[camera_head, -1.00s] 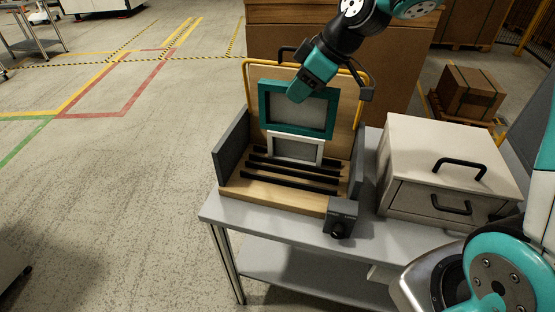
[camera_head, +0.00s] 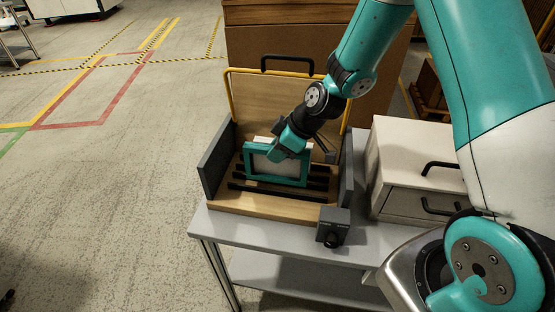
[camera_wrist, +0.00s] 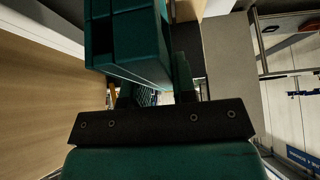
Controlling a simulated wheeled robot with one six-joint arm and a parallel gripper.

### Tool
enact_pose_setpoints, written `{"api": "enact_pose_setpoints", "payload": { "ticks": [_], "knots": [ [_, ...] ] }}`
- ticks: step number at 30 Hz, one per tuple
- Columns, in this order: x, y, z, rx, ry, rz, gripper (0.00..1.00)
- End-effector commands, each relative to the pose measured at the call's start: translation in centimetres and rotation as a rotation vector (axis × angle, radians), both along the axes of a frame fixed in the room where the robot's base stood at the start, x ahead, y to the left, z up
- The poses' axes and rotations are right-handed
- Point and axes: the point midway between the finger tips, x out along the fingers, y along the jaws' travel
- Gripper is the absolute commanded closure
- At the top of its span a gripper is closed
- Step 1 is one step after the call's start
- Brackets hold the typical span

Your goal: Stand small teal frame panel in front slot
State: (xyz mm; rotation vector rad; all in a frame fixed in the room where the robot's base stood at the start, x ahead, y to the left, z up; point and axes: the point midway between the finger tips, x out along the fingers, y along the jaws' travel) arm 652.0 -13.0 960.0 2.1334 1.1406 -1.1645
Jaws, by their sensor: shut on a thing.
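The small teal frame panel (camera_head: 276,180) has a pale grey face and is upright, slightly tilted in the picture, low over the black slot rails of the wooden rack (camera_head: 262,204). My gripper (camera_head: 285,150) is shut on its upper edge, in the head view. The panel's bottom edge is close to the rails behind the front rail (camera_head: 270,193); I cannot tell whether it is seated in a slot. A white framed panel (camera_head: 263,140) stands behind it, mostly hidden. In the wrist view, dark green shapes fill the upper middle and I cannot clearly tell the panel from the fingers.
The rack has grey side walls (camera_head: 216,160), a wooden back board (camera_head: 258,100) and a yellow rail. A grey box with a knob (camera_head: 333,226) sits at its front right corner. A beige drawer cabinet (camera_head: 415,165) stands to the right on the grey table (camera_head: 225,228).

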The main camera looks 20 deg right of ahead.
Motion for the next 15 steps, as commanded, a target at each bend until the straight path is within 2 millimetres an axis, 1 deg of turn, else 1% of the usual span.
{"api": "enact_pose_setpoints", "payload": {
  "ticks": [6,8,15],
  "knots": [
    [-0.1,0.0,-3.0,0.001,0.004,-0.001,1.00],
    [-0.1,0.0,-3.5,0.001,0.003,-0.001,1.00],
    [0.0,-0.1,-3.8,0.000,-0.001,-0.001,1.00]
  ]
}}
